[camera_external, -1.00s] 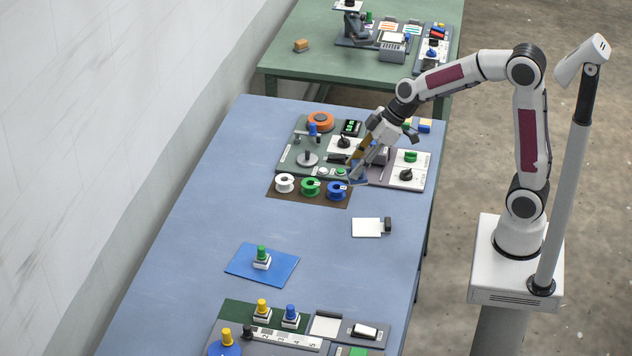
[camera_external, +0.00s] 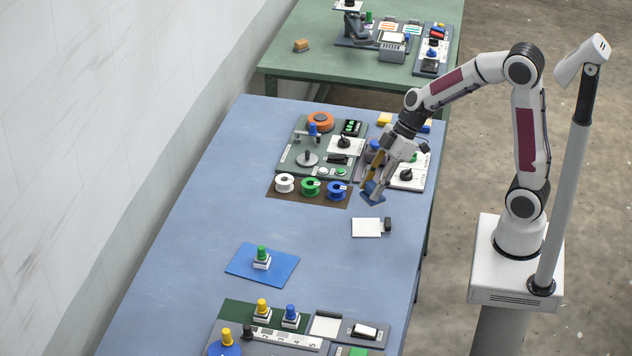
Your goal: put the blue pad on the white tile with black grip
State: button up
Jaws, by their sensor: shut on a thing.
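The white tile (camera_external: 366,228) lies flat on the blue table, with its black grip (camera_external: 388,224) at its right edge. Its top is bare. My gripper (camera_external: 373,190) is shut on the blue pad (camera_external: 372,199) and holds it just beyond the tile, between the tile and the press. The pad looks tilted and clear of the table. The fingers hide part of it.
White, green (camera_external: 310,187) and blue (camera_external: 337,190) spools sit on a brown mat left of my gripper. The press panels (camera_external: 305,160) stand behind. A blue mat (camera_external: 250,266) with a green-knobbed block lies front left. The table around the tile is clear.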

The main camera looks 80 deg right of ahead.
jog(key=shift+f, duration=0.15)
send_over(370, 228)
jog(key=shift+d+f, duration=0.1)
jog(key=shift+f, duration=2.9)
jog(key=shift+f, duration=1.85)
jog(key=shift+f, duration=0.15)
jog(key=o, duration=1.1)
